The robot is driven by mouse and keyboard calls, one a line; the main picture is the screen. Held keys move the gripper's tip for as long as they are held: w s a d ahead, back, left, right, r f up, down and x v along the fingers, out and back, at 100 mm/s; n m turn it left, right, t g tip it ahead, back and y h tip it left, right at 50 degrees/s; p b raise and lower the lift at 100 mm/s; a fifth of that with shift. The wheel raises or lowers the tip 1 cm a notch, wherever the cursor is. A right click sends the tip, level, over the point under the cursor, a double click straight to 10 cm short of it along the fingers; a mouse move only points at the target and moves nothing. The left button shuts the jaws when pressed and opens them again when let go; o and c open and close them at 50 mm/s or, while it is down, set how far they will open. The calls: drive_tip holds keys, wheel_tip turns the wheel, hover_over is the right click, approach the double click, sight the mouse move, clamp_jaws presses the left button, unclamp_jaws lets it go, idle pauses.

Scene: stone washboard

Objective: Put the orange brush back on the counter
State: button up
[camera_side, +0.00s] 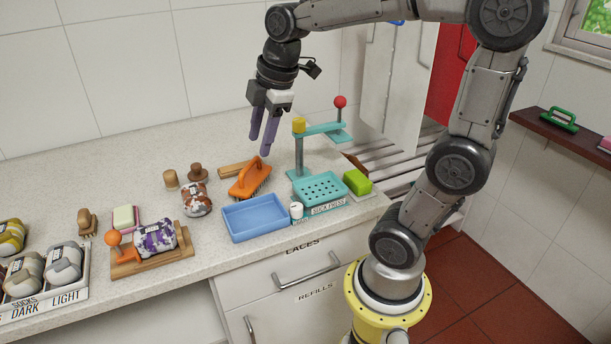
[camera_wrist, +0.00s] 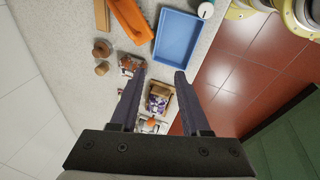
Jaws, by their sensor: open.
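The orange brush (camera_side: 249,178) rests behind the blue tray, its bristles showing below the orange body. It looks tilted, and whether it touches the counter or leans on something is unclear. In the wrist view the orange brush (camera_wrist: 132,20) is at the top, left of the tray. My gripper (camera_side: 262,146) is open and empty, with its fingers pointing down above and behind the brush. In the wrist view my gripper (camera_wrist: 163,74) has its two fingers wide apart with nothing held between them. The speckled counter (camera_side: 150,200) lies below.
A blue tray (camera_side: 254,218) and a teal press (camera_side: 320,188) with a red-knobbed lever stand right of and in front of the brush. A patterned bundle (camera_side: 196,199), wooden knobs (camera_side: 171,180) and a wooden block (camera_side: 234,169) are close by. Counter behind is clear.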

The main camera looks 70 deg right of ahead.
drive_tip(key=s+a+f+m+t, duration=0.2)
drive_tip(key=s+a+f+m, duration=0.1)
drive_tip(key=s+a+m, duration=0.4)
drive_tip(key=s+m, duration=0.3)
drive_tip(key=s, duration=0.2)
drive_tip(key=shift+s+m, duration=0.15)
drive_tip(key=shift+m, duration=0.15)
